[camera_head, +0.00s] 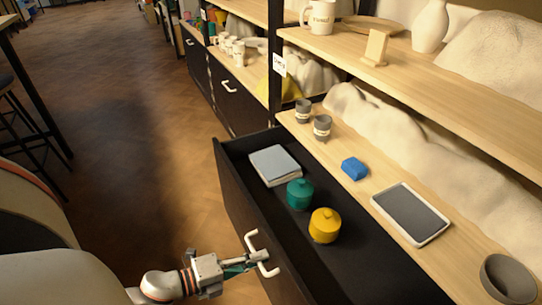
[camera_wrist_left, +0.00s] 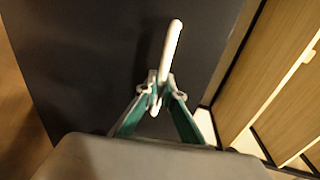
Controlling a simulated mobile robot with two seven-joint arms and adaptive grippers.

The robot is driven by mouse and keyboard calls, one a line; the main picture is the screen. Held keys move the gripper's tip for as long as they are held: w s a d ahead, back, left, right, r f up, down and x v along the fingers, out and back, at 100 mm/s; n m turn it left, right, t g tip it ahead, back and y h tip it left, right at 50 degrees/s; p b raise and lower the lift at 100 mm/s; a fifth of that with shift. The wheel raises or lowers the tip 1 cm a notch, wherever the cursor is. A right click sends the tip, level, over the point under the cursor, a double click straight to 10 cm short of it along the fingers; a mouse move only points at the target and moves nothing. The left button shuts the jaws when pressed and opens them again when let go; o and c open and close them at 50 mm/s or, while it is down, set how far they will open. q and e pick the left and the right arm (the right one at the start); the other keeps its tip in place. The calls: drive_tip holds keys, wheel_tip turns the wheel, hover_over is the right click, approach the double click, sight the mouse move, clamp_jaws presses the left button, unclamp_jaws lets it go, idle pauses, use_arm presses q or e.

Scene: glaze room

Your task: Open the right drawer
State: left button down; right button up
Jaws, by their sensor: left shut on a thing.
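The right drawer (camera_head: 236,190) is a black drawer under the wooden shelf, and it stands pulled out with its inside showing. Its white bar handle (camera_head: 262,252) is on the front face. My left gripper (camera_head: 250,262) is at the handle. In the left wrist view the teal fingers (camera_wrist_left: 158,100) are shut on the white handle (camera_wrist_left: 173,45), whose upper part sticks out beyond them. Inside the drawer lie a grey-blue book-like block (camera_head: 275,165), a green lidded jar (camera_head: 299,193) and a yellow lidded jar (camera_head: 325,225). My right gripper is not in view.
Above the drawer, the shelf (camera_head: 345,183) holds two grey cups (camera_head: 322,127), a blue block (camera_head: 354,168), a framed tablet-like slab (camera_head: 411,214) and a grey bowl (camera_head: 508,279). Another closed drawer (camera_head: 235,95) is further back. Stools (camera_head: 30,120) stand at the left; the floor (camera_head: 150,120) between is clear.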

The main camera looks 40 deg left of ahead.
use_arm(q)
drive_tip(key=shift+s+a, duration=0.1)
drive_tip(key=shift+s, duration=0.15)
drive_tip(key=c, duration=2.4)
unclamp_jaws()
drive_tip(key=shift+c, duration=0.2)
drive_tip(key=v, duration=1.2)
drive_tip(key=shift+w, duration=0.1)
